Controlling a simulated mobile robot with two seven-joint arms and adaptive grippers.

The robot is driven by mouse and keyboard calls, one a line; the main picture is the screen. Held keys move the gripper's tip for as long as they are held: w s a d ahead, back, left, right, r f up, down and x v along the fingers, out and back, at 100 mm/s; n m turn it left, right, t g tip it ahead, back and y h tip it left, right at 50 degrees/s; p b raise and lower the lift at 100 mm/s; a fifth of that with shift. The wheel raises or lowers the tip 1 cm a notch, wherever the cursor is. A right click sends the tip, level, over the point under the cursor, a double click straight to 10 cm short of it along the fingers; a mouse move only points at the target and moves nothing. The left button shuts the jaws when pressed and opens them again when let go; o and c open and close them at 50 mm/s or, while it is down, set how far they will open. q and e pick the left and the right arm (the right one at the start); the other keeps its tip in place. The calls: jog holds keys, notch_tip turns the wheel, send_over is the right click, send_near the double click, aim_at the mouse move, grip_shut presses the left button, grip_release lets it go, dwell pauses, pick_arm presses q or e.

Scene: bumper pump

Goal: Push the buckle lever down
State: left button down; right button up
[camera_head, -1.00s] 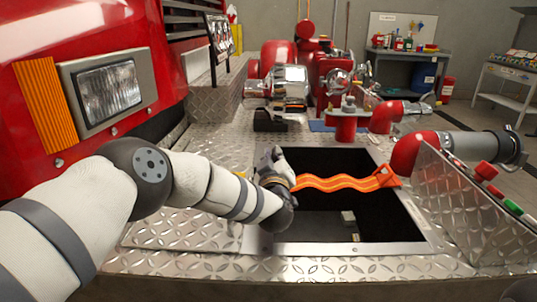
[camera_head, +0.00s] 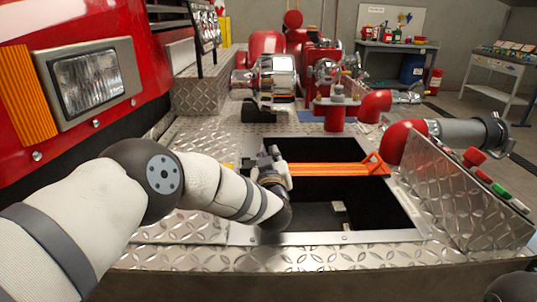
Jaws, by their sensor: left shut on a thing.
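An orange strap (camera_head: 330,169) runs straight and taut across the dark rectangular opening (camera_head: 370,210) in the diamond-plate bumper. Its right end meets an orange-red angular piece (camera_head: 374,163) at the opening's right edge, which may be the buckle. I cannot make out a separate lever. My left gripper (camera_head: 276,163) is at the strap's left end, over the left side of the opening, and is shut on the strap. My own wrist partly hides its fingers.
A red pipe elbow with a grey nozzle (camera_head: 455,131) lies right of the opening. A sloped panel (camera_head: 450,185) with red and green buttons stands beside it. A chrome and red pump (camera_head: 277,76) stands behind. The red truck front (camera_head: 140,50) is at left.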

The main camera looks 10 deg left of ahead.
pick_arm(q)
jog(key=shift+d+f, duration=0.15)
jog(key=shift+d, duration=0.25)
jog(key=c, duration=1.7)
grip_release()
jog(key=shift+d, duration=0.1)
jog(key=shift+o, duration=0.2)
jog(key=shift+f, duration=0.1)
jog(key=shift+a, duration=0.2)
jog(key=v, duration=0.7)
jog(key=shift+s, duration=0.3)
